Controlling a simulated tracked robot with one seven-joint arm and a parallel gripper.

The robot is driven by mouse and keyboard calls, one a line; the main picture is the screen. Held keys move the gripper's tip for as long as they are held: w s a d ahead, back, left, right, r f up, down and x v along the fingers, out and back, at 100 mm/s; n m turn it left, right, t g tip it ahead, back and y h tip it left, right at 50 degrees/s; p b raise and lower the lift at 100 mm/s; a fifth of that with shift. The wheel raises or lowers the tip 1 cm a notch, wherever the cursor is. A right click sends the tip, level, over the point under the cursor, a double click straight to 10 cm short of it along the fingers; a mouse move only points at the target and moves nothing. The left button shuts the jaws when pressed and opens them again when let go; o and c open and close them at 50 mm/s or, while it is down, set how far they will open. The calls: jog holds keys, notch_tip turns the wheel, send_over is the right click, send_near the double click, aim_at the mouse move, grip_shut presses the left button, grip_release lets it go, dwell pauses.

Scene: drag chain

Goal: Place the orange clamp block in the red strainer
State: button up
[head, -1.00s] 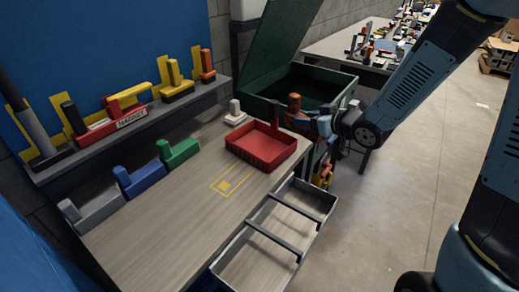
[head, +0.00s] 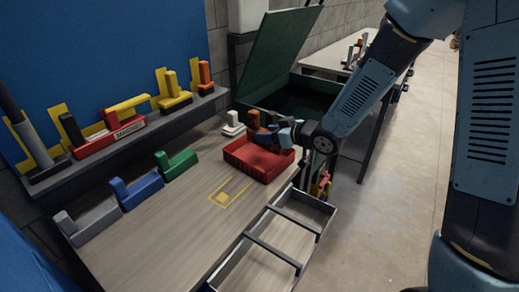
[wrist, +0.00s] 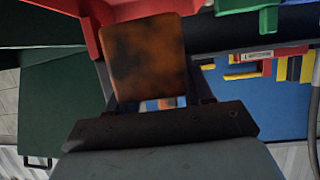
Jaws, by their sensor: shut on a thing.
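The orange clamp block (head: 253,119), with dark smudges, is held by my gripper (head: 262,133). It shows large in the wrist view (wrist: 148,60), between the two fingers. The red strainer (head: 252,170) sits on the workbench. In the head view the block appears above the strainer's back edge; the exact height and whether it touches cannot be told. Part of the red strainer (wrist: 92,28) shows beside the block in the wrist view. My gripper and wrist hide part of the strainer's back and inside.
A small white block (head: 233,124) stands left of the strainer. Green (head: 177,164), blue (head: 140,190) and grey (head: 90,218) blocks line the bench. A green bin (head: 300,98) with raised lid stands behind. A divided tray (head: 262,238) sticks out at the front. A yellow-marked bench area (head: 225,197) is clear.

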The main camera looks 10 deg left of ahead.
jog(key=w+a+f, duration=0.1)
jog(key=a+f, duration=0.1)
jog(key=f, duration=0.1)
jog(key=w+a+f, duration=0.1)
jog(key=f, duration=0.1)
jog(key=shift+w+a+f, duration=0.15)
jog(key=shift+w+a, duration=0.05)
jog(key=shift+w, duration=0.1)
jog(key=shift+f, duration=1.4)
jog(key=o, duration=1.3)
jog(key=shift+f, duration=0.1)
jog(key=shift+c, duration=0.2)
jog(key=v, duration=1.2)
